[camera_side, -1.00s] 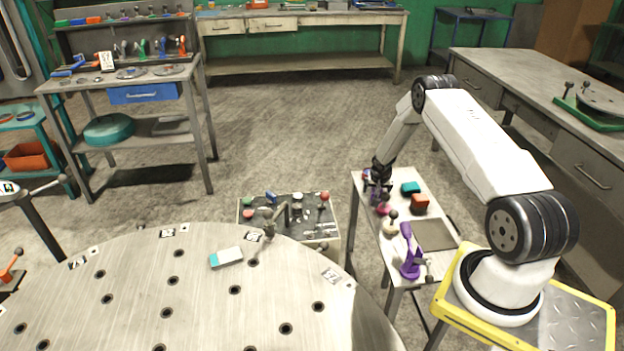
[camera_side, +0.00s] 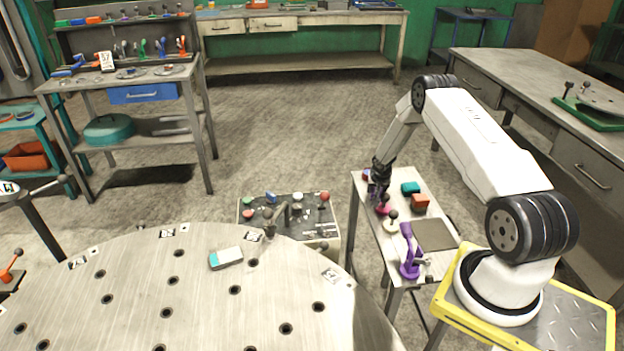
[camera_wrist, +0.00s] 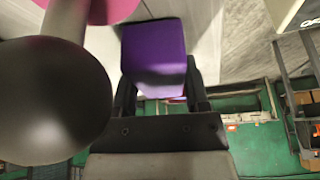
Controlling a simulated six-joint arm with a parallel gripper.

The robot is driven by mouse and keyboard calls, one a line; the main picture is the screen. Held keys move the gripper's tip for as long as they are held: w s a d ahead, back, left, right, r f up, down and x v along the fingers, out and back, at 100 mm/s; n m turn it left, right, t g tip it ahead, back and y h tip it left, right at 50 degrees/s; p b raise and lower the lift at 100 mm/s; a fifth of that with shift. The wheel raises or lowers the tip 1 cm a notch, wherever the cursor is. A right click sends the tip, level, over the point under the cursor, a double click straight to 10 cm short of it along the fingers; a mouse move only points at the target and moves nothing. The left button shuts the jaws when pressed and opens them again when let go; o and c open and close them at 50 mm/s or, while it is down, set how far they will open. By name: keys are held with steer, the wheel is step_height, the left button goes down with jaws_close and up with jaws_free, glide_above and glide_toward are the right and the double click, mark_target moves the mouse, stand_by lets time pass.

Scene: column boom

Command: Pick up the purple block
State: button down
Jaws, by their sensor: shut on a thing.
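The purple block (camera_wrist: 154,48) fills the upper middle of the wrist view, between the two dark fingers of my gripper (camera_wrist: 158,88). The fingers are shut on its sides. In the side view my gripper (camera_side: 380,188) points down at the far left part of the small side table (camera_side: 362,224). The block is mostly hidden there by the gripper. I cannot tell whether the block touches the table or is just above it.
A knob with a dark ball (camera_wrist: 55,100) and pink base stands close beside the block. A round perforated table (camera_side: 190,300) is at left.

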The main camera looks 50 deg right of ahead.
steer(key=shift+r, duration=5)
